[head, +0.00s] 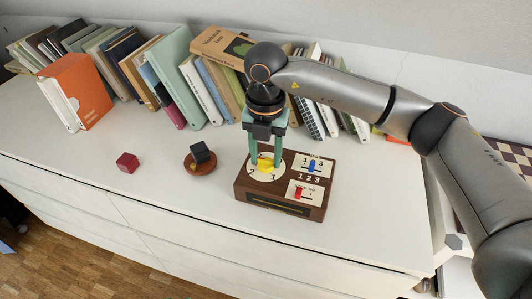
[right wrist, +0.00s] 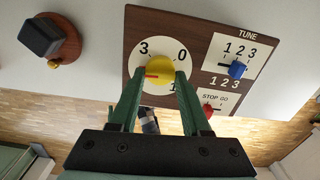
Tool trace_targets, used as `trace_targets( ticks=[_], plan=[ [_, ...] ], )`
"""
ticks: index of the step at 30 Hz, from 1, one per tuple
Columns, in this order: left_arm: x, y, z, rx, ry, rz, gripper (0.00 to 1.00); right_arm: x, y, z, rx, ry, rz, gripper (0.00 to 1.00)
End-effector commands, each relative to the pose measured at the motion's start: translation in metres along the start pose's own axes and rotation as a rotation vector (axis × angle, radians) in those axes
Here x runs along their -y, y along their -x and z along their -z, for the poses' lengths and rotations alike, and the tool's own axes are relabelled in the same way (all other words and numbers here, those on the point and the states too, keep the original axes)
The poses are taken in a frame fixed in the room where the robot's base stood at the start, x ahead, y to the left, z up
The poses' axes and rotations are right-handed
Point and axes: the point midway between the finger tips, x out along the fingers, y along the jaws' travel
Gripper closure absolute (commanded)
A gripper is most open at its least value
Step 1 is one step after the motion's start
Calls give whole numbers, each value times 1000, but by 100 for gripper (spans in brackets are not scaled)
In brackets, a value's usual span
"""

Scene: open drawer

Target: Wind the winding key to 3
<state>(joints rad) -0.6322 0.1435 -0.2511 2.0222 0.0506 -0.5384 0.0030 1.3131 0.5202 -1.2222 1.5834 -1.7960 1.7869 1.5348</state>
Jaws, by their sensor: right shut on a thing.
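A brown music box (head: 283,208) stands on the white cabinet top. Its round white dial has a yellow winding key (head: 265,163), which also shows in the right wrist view (right wrist: 160,68). The dial carries 0, 1, 2 and 3. In the right wrist view the key's red mark points left, below the 3 (right wrist: 144,48); my left-hand finger covers the area where the 2 lies. My right gripper (head: 266,160) reaches down from above with its green fingers shut on the key. My left gripper is not in view.
The box also has a blue TUNE slider (head: 311,167) and a red STOP/GO switch (head: 298,193) close to the right finger. A dark cube on a round wooden base (head: 200,170) and a red cube (head: 127,162) stand left. Books (head: 170,58) line the back.

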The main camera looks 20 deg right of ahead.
Motion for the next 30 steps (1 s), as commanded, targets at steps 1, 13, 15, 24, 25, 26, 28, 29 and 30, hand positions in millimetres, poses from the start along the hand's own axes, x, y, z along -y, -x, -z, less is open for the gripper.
trace_targets(
  ticks=[1,13,15,24,25,26,28,29,30],
  plan=[
    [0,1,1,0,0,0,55,0,2,-1,2,-44,-2,100],
    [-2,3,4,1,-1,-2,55,-1,2,-1,2,-424,-3,100],
    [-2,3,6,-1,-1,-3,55,-1,2,-1,2,-488,-3,100],
    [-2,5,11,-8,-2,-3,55,-2,2,-2,2,-720,-3,100],
    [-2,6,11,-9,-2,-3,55,-2,2,-2,2,-738,-3,100],
    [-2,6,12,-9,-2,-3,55,-2,2,-2,2,-755,-3,100],
    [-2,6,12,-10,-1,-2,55,-2,2,-2,2,-790,-3,100],
    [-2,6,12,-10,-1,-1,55,-2,2,-2,3,-803,-3,100],
    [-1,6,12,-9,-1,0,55,-2,2,-2,3,-819,-3,100]
  ],
)
